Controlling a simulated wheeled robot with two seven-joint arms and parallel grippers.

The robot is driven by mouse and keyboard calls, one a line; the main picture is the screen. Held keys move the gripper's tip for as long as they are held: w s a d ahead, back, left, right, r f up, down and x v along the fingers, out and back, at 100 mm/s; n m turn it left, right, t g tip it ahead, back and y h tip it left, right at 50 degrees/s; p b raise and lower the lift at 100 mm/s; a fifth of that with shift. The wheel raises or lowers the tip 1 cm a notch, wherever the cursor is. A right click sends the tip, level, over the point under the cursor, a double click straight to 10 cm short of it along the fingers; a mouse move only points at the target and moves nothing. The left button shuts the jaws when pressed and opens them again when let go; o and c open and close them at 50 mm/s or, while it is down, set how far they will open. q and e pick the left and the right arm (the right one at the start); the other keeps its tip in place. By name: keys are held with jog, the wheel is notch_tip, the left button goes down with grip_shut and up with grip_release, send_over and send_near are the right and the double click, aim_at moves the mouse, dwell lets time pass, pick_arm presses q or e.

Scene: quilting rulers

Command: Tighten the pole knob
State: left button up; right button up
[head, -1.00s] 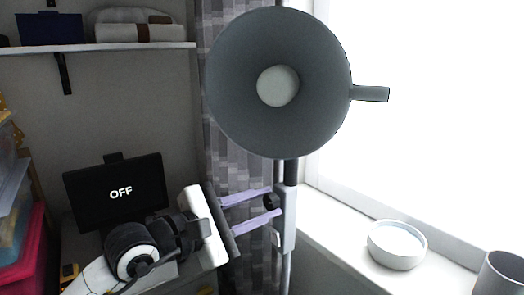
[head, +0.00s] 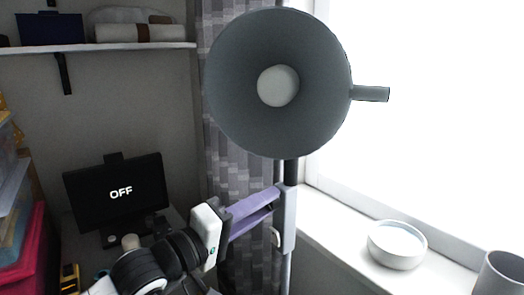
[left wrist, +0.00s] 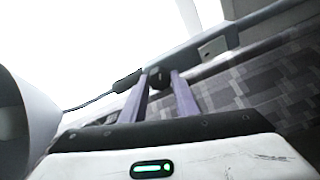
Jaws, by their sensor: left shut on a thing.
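The lamp's grey pole (head: 289,222) stands upright beside the window, below a large grey lamp shade (head: 232,75) with a pale round bulb. The pole knob (left wrist: 158,77) is a small dark knob on the pole's side, seen between the purple fingertips in the left wrist view. In the head view the fingers hide it. My left gripper (head: 272,198) reaches the pole from the left, rolled so that one finger mostly lies in front of the other, and it is shut on the knob. My right gripper is not in view.
A white bowl (head: 397,258) and a grey cup (head: 502,275) sit on the windowsill at the right. A patterned curtain (head: 236,150) hangs behind the pole. A shelf (head: 130,46) is at upper left.

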pick_arm(q)
jog(key=o, duration=1.3)
jog(key=shift+c, duration=0.2)
jog(key=b+v, duration=0.3)
jog(key=v, duration=0.4)
jog(key=shift+w+a+r, duration=0.2)
jog(key=shift+w+a, duration=0.15)
jog(key=shift+w, duration=0.05)
